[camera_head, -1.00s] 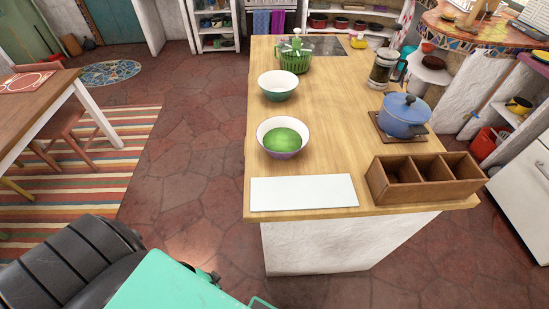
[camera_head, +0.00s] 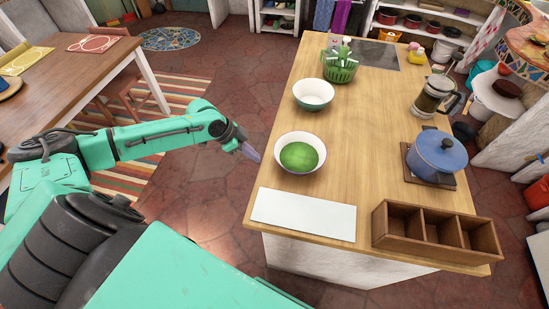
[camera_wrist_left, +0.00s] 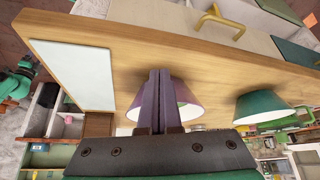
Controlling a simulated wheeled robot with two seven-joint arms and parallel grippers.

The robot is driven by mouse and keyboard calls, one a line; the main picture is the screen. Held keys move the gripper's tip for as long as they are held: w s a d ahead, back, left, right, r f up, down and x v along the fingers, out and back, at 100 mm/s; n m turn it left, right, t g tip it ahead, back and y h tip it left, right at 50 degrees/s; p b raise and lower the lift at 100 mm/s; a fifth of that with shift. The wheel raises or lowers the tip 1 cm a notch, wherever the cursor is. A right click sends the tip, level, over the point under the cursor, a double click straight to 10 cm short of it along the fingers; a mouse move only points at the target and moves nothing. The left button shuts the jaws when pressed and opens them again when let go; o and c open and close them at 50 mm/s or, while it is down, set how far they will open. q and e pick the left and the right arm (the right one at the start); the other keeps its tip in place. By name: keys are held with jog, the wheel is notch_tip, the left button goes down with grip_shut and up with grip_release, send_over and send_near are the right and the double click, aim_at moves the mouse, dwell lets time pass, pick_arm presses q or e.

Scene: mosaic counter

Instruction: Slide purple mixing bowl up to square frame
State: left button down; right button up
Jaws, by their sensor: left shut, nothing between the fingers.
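The purple mixing bowl (camera_head: 300,168) stands upright on the wooden counter near its left edge, with a green interior bottom and pale inner sides. Its purple outside shows behind the fingers in the left wrist view (camera_wrist_left: 186,104). My left gripper (camera_head: 253,154) is just left of the bowl, beside the counter edge, with its fingers shut and empty. The fingers (camera_wrist_left: 159,72) partly hide the bowl in the wrist view; I cannot tell whether they touch it. I cannot pick out a square frame for certain. My right gripper is not in view.
A white board (camera_head: 304,215) lies in front of the bowl. A teal bowl (camera_head: 313,96) and green salad spinner (camera_head: 340,68) stand behind it. A blue pot (camera_head: 437,157) and wooden compartment box (camera_head: 437,236) stand to the right. The counter's middle is clear.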

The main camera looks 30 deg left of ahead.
aim_at(274, 166)
pick_arm(q)
jog(key=p+x, duration=0.1)
jog(key=x, duration=0.2)
jog(key=shift+w+d+f, duration=0.15)
jog(key=shift+d+f, duration=0.05)
jog(key=shift+d, duration=0.05)
jog(key=d, duration=0.1)
jog(key=w+d+p, duration=0.1)
jog(key=d+p, duration=0.1)
jog(key=shift+w+f, duration=0.3)
jog(key=shift+w, duration=0.1)
jog(key=shift+w+d+f, duration=0.25)
jog(key=shift+w+d, duration=0.05)
jog(key=shift+d, duration=0.05)
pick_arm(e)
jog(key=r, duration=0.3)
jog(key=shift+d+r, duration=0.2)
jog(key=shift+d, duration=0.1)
pick_arm(q)
jog(key=shift+a, duration=0.1)
